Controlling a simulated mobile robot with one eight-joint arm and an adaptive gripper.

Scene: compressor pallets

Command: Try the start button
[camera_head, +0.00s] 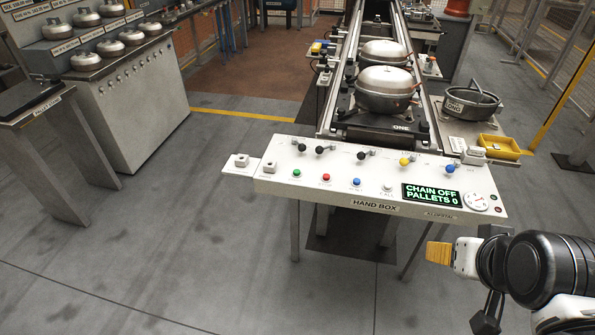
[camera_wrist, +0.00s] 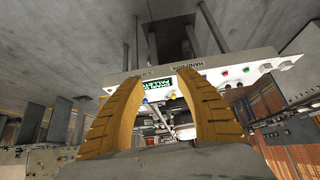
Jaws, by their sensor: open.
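The white control panel marked HAND BOX (camera_head: 300,190) carries a front row of small buttons: a green button (camera_head: 297,173), a red button (camera_head: 326,177), a blue button (camera_head: 356,181) and a pale button (camera_head: 387,186). Their labels are too small to read surely. The panel's display (camera_head: 431,195) reads CHAIN OFF, PALLETS 0. My gripper (camera_head: 438,254) is in front of the panel's right end, apart from it. In the wrist view my gripper (camera_wrist: 161,76) has its two yellow fingers spread and empty. The panel shows upside down beyond them (camera_wrist: 262,64).
Knobbed levers (camera_head: 404,162) stand behind the buttons. A round dial (camera_head: 476,201) is at the panel's right end. Behind it, a conveyor carries a compressor (camera_head: 384,88) on a pallet marked ONE. A yellow bin (camera_head: 500,147) is at the right. Floor left of the panel is clear.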

